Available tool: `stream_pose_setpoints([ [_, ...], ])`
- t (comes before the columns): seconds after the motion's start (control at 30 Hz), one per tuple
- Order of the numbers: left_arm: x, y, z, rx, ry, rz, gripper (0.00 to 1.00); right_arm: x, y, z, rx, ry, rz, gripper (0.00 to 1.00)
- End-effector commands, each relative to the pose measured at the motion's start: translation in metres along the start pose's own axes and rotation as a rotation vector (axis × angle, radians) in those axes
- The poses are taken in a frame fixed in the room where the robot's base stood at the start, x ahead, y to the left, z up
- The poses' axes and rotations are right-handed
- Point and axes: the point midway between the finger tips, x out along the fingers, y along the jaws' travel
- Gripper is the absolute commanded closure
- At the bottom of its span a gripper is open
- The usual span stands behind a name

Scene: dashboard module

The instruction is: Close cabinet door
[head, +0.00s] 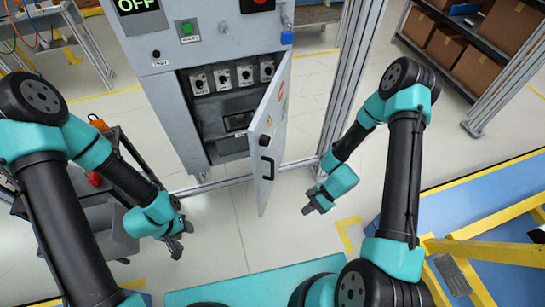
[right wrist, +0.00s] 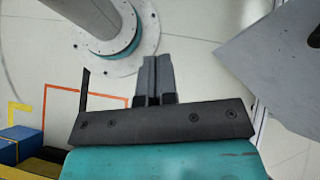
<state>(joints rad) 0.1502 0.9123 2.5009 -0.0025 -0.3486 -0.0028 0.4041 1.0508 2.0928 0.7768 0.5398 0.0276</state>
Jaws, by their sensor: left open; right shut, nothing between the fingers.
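The grey cabinet (head: 166,60) stands at the centre of the head view. Its door (head: 267,140) is hinged on the right side and stands open, swung out toward me, with a black handle on its face. Several dials show inside the opening. The door's grey panel also shows at the upper right of the right wrist view (right wrist: 285,70). My right gripper (head: 308,210) is shut and empty, to the right of the door and apart from it; its closed fingers show in the right wrist view (right wrist: 158,75). My left gripper (head: 178,252) is open and empty, left of and below the door.
A dark cart (head: 110,215) with a grey bin stands at the left, near my left arm. A metal frame post (head: 345,75) rises right of the cabinet. Shelves with cardboard boxes (head: 465,52) are at the upper right. Yellow rails (head: 490,250) are at the lower right.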

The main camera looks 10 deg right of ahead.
Motion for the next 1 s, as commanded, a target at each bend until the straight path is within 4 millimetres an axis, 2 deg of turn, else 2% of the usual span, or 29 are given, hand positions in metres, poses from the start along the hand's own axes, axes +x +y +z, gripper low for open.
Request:
stream_pose_setpoints([
  [0.17, 0.000, 0.000, 0.000, 0.000, 0.000, 0.000, 0.57, -0.011, -0.049, -0.006, 0.222, -0.224, -0.248, 1.00],
  [0.3, 0.000, 0.000, 0.000, 0.000, 0.000, 0.000, 0.57, -0.036, -0.092, -0.019, 0.337, -0.399, -0.479, 1.00],
  [0.43, 0.000, 0.000, 0.000, 0.000, 0.000, 0.000, 0.57, -0.066, -0.123, -0.034, 0.387, -0.528, -0.670, 1.00],
  [0.6, 0.000, 0.000, 0.000, 0.000, 0.000, 0.000, 0.57, -0.087, -0.140, -0.044, 0.402, -0.604, -0.792, 1.00],
  [1.0, 0.000, 0.000, 0.000, 0.000, 0.000, 0.000, 0.57, -0.088, -0.142, -0.043, 0.401, -0.610, -0.797, 1.00],
])
